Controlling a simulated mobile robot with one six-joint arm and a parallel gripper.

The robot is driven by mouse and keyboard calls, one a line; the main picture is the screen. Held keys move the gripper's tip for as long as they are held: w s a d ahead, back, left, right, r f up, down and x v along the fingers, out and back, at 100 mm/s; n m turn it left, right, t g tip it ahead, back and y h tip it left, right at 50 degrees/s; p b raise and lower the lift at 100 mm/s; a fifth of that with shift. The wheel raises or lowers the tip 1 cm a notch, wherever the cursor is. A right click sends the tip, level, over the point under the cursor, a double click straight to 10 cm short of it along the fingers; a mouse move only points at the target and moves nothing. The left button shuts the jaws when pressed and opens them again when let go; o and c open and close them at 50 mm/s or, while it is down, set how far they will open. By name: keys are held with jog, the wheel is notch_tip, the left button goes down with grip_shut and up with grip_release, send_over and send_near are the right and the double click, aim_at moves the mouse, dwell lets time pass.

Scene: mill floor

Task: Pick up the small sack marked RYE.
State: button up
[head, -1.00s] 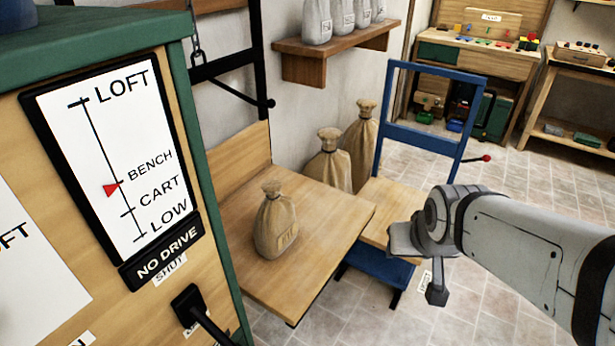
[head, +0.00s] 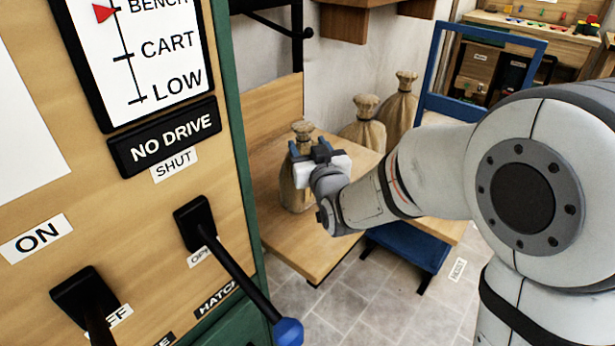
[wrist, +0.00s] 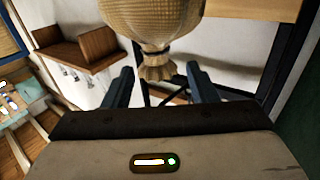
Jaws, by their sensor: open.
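A small tan sack (head: 290,192) with a tied neck stands upright on a wooden bench top (head: 285,243). My gripper hides part of its front, so its marking cannot be read now. My gripper (head: 309,150) is open, in front of the sack's upper part in the head view. In the wrist view the sack (wrist: 150,22) appears upside down, its gathered top pointing down between the spread fingers of my gripper (wrist: 160,80). The fingers show gaps on both sides of the tied top. I cannot tell how far the neck lies inside the jaws.
Two larger tied sacks (head: 363,128) (head: 401,105) stand behind the bench by the wall. A blue cart (head: 408,255) is right of the bench. A panel with levers (head: 245,275) fills the left. A wooden shelf (head: 345,22) hangs above.

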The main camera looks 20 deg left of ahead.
aim_at(305, 140)
jog(key=x, duration=0.4)
jog(key=shift+w+a+f, duration=0.1)
jog(key=shift+w+f, duration=0.3)
jog(key=shift+w+a, duration=0.35)
jog(key=shift+w, duration=0.15)
jog(key=shift+r, duration=0.1)
jog(key=shift+c, duration=0.4)
grip_shut()
jog(key=shift+r, duration=0.1)
